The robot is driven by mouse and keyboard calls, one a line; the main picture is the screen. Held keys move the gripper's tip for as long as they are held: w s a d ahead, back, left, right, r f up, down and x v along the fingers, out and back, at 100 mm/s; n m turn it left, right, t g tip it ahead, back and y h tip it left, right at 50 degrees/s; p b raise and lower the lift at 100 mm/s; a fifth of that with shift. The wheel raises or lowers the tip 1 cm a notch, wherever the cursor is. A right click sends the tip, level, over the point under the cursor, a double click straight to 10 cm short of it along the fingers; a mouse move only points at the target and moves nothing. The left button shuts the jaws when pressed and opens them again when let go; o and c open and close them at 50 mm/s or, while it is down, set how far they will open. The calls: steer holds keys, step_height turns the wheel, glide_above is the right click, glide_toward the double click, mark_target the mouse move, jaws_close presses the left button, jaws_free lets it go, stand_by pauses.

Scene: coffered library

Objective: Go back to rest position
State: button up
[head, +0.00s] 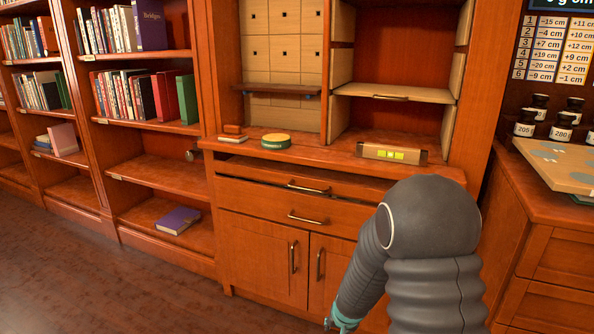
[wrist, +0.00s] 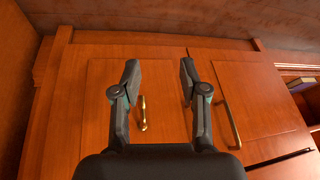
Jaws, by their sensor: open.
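My gripper (wrist: 158,82) is open and empty in the wrist view, its two dark fingers apart in front of the wooden cabinet doors (wrist: 150,70). Brass handles (wrist: 143,113) show between and beside the fingers, and I see no contact with them. In the head view my grey arm bends down at the lower right, in front of the cabinet (head: 262,240). Only a small teal part of the hand end shows at the bottom edge there; the fingers are hidden or out of frame.
The cabinet counter holds a round green-and-yellow tin (head: 275,141) and a box with yellow-green squares (head: 393,153). One drawer (head: 270,190) seems slightly open. Bookshelves (head: 150,170) stand left; a counter with jars (head: 561,126) stands right. The floor (head: 90,280) at left is clear.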

steer(key=s+d+r+n+p, duration=0.1)
steer(key=s+d+r, duration=0.1)
steer(key=s+r, duration=1.2)
steer(key=s+d+r+n+p, duration=0.1)
steer(key=s+d+r, duration=0.1)
steer(key=s+r, duration=1.2)
step_height(320, 180, up, 4)
steer(key=shift+t+h, duration=0.3)
steer(key=shift+t, duration=0.1)
